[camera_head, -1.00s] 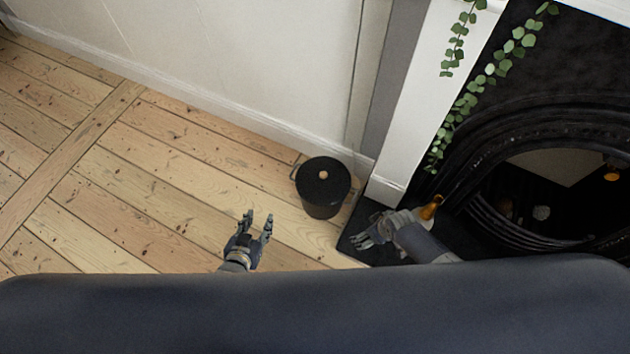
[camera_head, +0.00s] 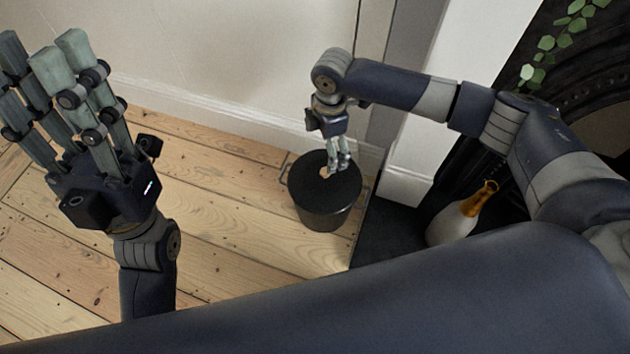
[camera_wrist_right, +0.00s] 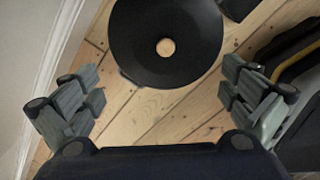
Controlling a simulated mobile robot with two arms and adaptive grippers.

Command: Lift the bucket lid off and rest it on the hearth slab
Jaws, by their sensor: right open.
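The black bucket (camera_head: 322,216) stands upright on the floorboards by the wall corner, with its flat black lid (camera_head: 308,186) on top. A small pale round knob (camera_head: 325,172) sits at the lid's centre. My right gripper (camera_head: 339,166) reaches down over the lid beside the knob. In the right wrist view, its fingers (camera_wrist_right: 160,80) are spread wide and empty, with the lid (camera_wrist_right: 140,30) and knob (camera_wrist_right: 166,47) ahead, between and beyond the fingertips. The dark hearth slab (camera_head: 385,238) lies right of the bucket. My left gripper (camera_head: 45,50) is raised at far left, open and empty.
A white vase with a gold neck (camera_head: 452,222) stands on the slab's right part, under my right arm. The white fireplace surround (camera_head: 412,165) rises behind the slab. A green leaf garland (camera_head: 547,42) hangs at upper right. Floorboards left of the bucket are clear.

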